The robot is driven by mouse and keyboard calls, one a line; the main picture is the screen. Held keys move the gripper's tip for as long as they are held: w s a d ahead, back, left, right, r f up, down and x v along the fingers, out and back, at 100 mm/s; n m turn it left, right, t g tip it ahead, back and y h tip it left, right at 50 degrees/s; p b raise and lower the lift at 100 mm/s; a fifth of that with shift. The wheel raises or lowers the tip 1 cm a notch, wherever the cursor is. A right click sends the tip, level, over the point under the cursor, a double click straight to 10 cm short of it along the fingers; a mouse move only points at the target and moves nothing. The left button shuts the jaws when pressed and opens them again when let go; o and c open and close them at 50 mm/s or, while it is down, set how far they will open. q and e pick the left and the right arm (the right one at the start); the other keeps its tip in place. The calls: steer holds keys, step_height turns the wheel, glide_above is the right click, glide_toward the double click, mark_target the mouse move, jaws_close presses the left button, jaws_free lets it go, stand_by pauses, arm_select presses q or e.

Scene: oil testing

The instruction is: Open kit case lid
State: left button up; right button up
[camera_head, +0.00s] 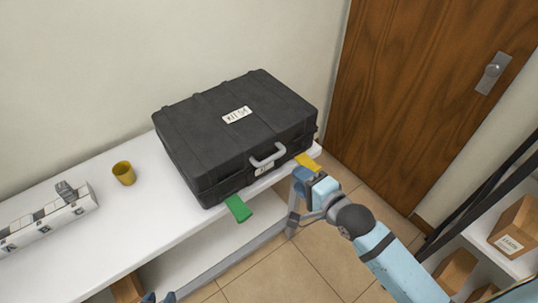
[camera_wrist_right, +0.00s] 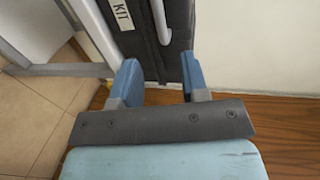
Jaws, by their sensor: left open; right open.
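The kit case (camera_head: 210,130) is black and lies shut on the white table, with a "KIT 54"-like label (camera_head: 236,115) on its lid and a grey handle (camera_head: 268,155) on its front side. My right gripper (camera_head: 302,181) is open and empty in front of the case's front right corner. In the right wrist view, the open fingers (camera_wrist_right: 160,78) point at the case's dark side (camera_wrist_right: 150,50), with the handle (camera_wrist_right: 160,22) beyond them.
A green tab (camera_head: 238,208) and a yellow tab (camera_head: 307,162) lie at the front edge of the white table (camera_head: 120,230). A yellow cup (camera_head: 124,173) and a long white box (camera_head: 45,220) stand left of the case. A wooden door (camera_head: 430,90) and a shelf with boxes (camera_head: 515,228) are at right.

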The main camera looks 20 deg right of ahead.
mark_target(274, 159)
steer(key=x, duration=1.2)
jaws_close()
